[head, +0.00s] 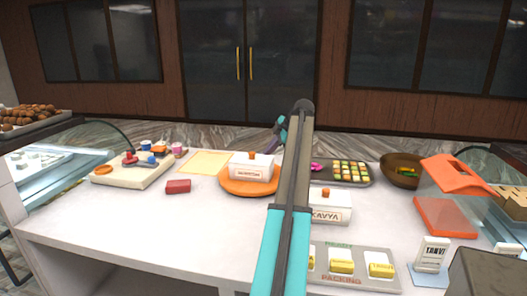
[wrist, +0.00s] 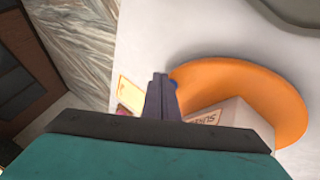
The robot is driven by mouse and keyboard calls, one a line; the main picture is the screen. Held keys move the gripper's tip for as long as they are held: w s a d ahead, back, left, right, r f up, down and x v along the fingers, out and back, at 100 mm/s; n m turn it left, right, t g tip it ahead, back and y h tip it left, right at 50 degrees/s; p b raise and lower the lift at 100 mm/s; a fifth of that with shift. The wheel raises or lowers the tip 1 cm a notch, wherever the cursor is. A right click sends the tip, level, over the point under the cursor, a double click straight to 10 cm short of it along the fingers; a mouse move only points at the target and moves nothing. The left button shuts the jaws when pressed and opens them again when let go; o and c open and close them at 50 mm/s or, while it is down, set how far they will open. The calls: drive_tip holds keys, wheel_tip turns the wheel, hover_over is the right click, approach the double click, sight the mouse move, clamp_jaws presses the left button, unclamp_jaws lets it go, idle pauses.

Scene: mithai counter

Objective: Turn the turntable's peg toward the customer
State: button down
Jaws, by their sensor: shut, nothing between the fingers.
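The orange turntable (head: 235,190) stands on the white counter, near the middle of the head view. A white labelled box (head: 250,170) with a small orange knob on top sits on it. In the wrist view the turntable (wrist: 285,95) lies right of my fingers, with the box (wrist: 225,118) partly hidden behind my wrist. I cannot make out a separate peg on the turntable. My gripper (wrist: 160,78) is shut and empty, its fingertips overlapping the disc's left edge; I cannot tell if they touch. In the head view my gripper (head: 277,135) is partly hidden behind my arm.
A second white box (head: 330,212) marked KAVYA stands right of my arm. A red block (head: 178,186) and a cream board (head: 122,175) lie left. A sweets tray (head: 350,173), dark bowl (head: 402,170) and packing tray (head: 362,280) are right. The front left counter is clear.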

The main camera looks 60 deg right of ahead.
drive_tip(key=shift+w, duration=0.1)
idle(0.4)
drive_tip(key=b+v, duration=0.1)
drive_tip(key=v, duration=1.3)
idle(0.5)
